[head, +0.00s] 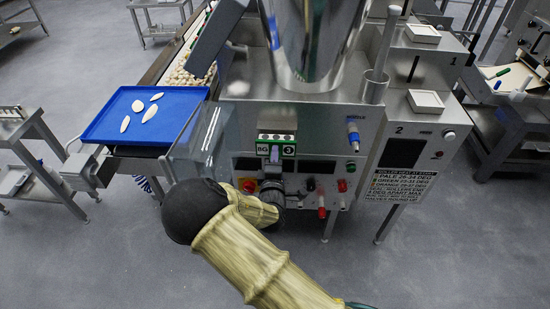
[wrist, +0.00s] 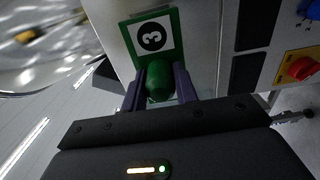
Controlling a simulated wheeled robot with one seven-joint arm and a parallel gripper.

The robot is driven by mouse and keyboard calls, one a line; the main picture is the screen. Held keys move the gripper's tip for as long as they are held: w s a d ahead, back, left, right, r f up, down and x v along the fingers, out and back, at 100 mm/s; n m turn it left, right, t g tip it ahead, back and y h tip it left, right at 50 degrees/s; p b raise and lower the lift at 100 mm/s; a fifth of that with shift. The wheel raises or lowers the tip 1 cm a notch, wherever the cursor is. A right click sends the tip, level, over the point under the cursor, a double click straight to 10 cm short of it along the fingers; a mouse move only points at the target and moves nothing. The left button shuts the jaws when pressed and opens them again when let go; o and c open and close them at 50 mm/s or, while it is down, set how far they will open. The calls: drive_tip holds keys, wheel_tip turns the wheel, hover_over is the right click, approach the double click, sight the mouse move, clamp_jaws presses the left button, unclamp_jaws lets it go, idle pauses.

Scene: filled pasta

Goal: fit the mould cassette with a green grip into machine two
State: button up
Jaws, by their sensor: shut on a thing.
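I cannot tell how deep the cassette sits in the machine.
A blue tray (head: 105,128) with several pale pasta pieces is left of the machine. A clear guard (head: 205,135) stands close left of my gripper. Red and blue knobs (head: 352,130) and a red button (head: 249,185) are nearby. A "2" marks the panel (head: 422,145) at right.

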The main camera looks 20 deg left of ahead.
drive_tip(key=shift+b+x, duration=0.45)
drive_tip(key=shift+x, duration=1.8)
idle(1.4)
drive_tip(key=o, duration=1.3)
drive_tip(key=v, duration=0.7)
drive_tip(key=shift+p, duration=0.4)
idle(0.4)
drive_tip(key=b+v, duration=0.1)
drive_tip(key=v, duration=1.6)
drive_tip(key=shift+s, duration=0.25)
